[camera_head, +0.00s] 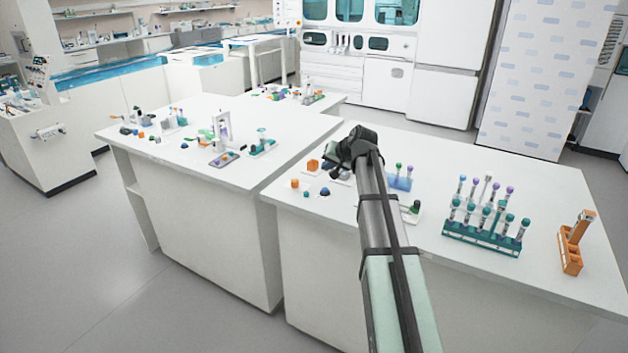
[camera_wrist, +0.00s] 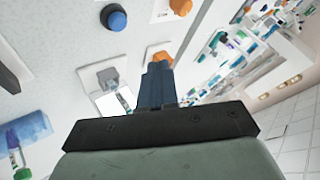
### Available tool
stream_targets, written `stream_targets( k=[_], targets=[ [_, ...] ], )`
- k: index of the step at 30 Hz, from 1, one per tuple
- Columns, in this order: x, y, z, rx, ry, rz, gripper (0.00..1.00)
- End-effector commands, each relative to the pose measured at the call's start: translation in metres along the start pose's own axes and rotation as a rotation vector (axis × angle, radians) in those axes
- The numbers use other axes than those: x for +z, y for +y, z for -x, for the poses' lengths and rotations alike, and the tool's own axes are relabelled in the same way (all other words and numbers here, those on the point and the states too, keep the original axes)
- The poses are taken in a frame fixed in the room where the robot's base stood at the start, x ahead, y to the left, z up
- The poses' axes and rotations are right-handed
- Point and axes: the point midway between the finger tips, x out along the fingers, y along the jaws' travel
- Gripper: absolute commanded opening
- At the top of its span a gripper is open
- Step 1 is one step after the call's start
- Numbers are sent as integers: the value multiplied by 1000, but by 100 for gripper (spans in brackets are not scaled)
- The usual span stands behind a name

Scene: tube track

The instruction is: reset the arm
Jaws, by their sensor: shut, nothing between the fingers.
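My arm reaches from the bottom of the head view over the right-hand white table (camera_head: 470,190). My gripper (camera_wrist: 158,75) shows in the wrist view as dark blue fingers closed together, with nothing between them. In the head view the fingers are hidden behind the wrist. Below and around the fingers lie small things on the table: a blue-topped cap (camera_wrist: 115,18), an orange piece (camera_wrist: 180,6), another orange piece (camera_wrist: 158,56) and a grey block (camera_wrist: 107,77). The fingers look apart from these, though the height above the table is hard to judge.
A teal rack (camera_head: 481,238) with several capped tubes and an orange holder (camera_head: 572,250) stand on the right. A blue rack (camera_head: 400,183) with tubes is close to my arm. A second white table (camera_head: 180,165) with small items is at the left, across a gap.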

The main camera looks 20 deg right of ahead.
Motion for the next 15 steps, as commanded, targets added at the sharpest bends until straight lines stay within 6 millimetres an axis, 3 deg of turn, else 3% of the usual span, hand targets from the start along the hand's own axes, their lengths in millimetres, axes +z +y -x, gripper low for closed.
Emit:
stream_targets(
  k=[5, 8, 15],
  targets=[
    [5, -6, -5, 0, -12, -1, 0],
    [20, -21, -20, 2, -46, -8, 0],
    [90, -84, -74, 34, -183, -36, 0]
  ],
)
